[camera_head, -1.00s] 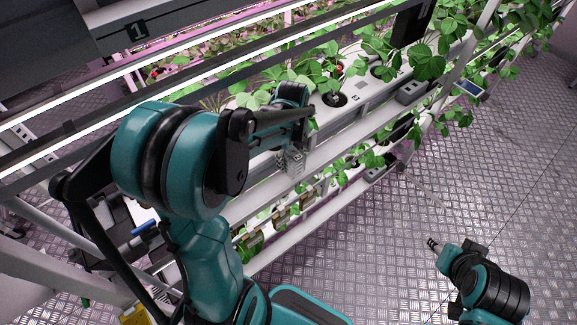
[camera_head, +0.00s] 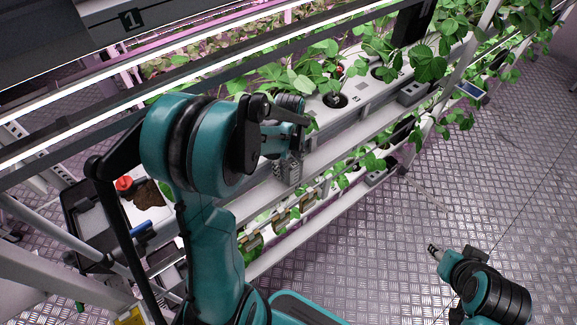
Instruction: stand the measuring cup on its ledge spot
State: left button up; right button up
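I cannot make out the measuring cup or its ledge spot for certain in the head view. My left arm crosses the left half of the picture, and its gripper (camera_head: 288,168) is over the front rail of the plant rack. A small grey blocky shape shows at its end; I cannot tell whether this is fingers or something beside them, nor whether anything is held. My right gripper (camera_head: 433,249) is low on the right, above the bare floor and away from the rack. Its fingertips are too small to read, and no held thing shows there.
The white planter rack (camera_head: 370,92) with leafy plants runs diagonally across the view. Grey boxes (camera_head: 412,93) sit on its rails. A dark tray (camera_head: 90,222) at left holds a red-topped item (camera_head: 124,183) and a blue item (camera_head: 141,227). The metal floor (camera_head: 480,180) at right is clear.

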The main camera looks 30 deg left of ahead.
pick_arm(q)
jog(key=shift+r, duration=0.15)
jog(key=shift+r+p, duration=0.3)
notch_tip(320, 180, up, 11)
jog(key=p, duration=0.3)
jog(key=shift+r, duration=0.2)
jog(key=s+d+r+n+t, duration=0.4)
jog(key=s+d+n+t, duration=0.3)
jog(key=n, duration=1.5)
jog(key=s+d, duration=0.3)
jog(key=s, duration=0.1)
jog(key=shift+d, duration=0.3)
